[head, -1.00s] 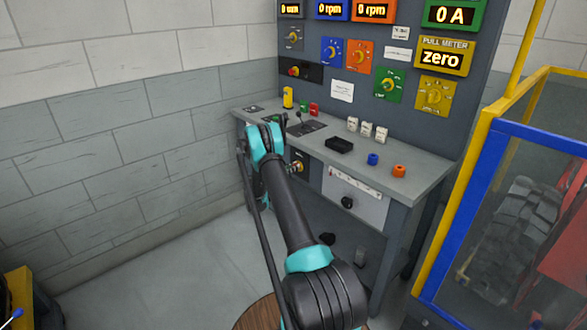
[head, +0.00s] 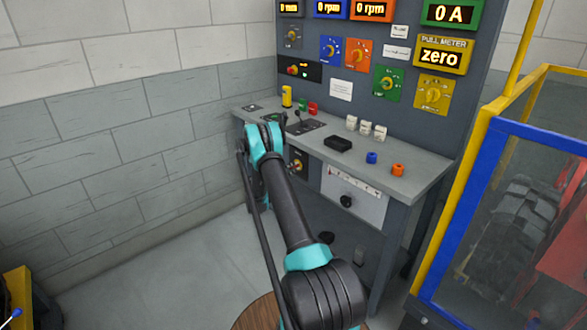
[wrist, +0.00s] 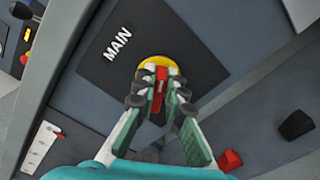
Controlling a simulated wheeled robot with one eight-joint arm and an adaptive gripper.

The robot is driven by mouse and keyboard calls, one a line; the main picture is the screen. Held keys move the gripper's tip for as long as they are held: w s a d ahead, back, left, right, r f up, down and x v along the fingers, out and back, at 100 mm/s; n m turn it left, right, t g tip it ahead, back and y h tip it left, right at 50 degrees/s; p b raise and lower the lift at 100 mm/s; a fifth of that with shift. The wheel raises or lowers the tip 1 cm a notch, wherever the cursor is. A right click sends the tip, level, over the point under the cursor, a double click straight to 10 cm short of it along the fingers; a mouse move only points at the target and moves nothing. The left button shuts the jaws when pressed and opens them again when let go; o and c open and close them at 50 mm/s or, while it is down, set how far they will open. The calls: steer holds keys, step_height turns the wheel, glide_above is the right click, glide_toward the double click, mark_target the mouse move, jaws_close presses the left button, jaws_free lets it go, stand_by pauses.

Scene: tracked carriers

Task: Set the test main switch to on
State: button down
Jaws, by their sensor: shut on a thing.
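The main switch shows in the wrist view as a red handle (wrist: 160,78) on a yellow round base (wrist: 158,64). The base sits on a dark plate (wrist: 105,70) lettered MAIN. My gripper (wrist: 158,92) is shut on the red handle, with one finger on each side of it. The handle's pointing direction is partly hidden by the fingers. In the head view my arm (head: 285,205) reaches to the front left of the grey bench, and my gripper is hidden behind it.
The bench top (head: 410,180) carries a black tray (head: 338,143), white switches (head: 366,130), and blue (head: 371,157) and orange (head: 398,170) knobs. The upright panel holds dials and displays, one reading zero (head: 441,57). A yellow and blue framed cage (head: 470,165) stands at right.

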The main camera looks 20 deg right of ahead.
steer(key=m, duration=0.5)
steer(key=shift+s+f+m, duration=0.15)
steer(key=shift+f+m, duration=0.15)
steer(key=shift+f, duration=0.05)
stand_by(0.5)
steer(key=c, duration=1.6)
jaws_free()
steer(key=shift+a, duration=0.15)
steer(key=v, duration=1.1)
steer(key=shift+a, duration=0.4)
steer(key=shift+s, duration=0.1)
steer(key=shift+r, duration=0.15)
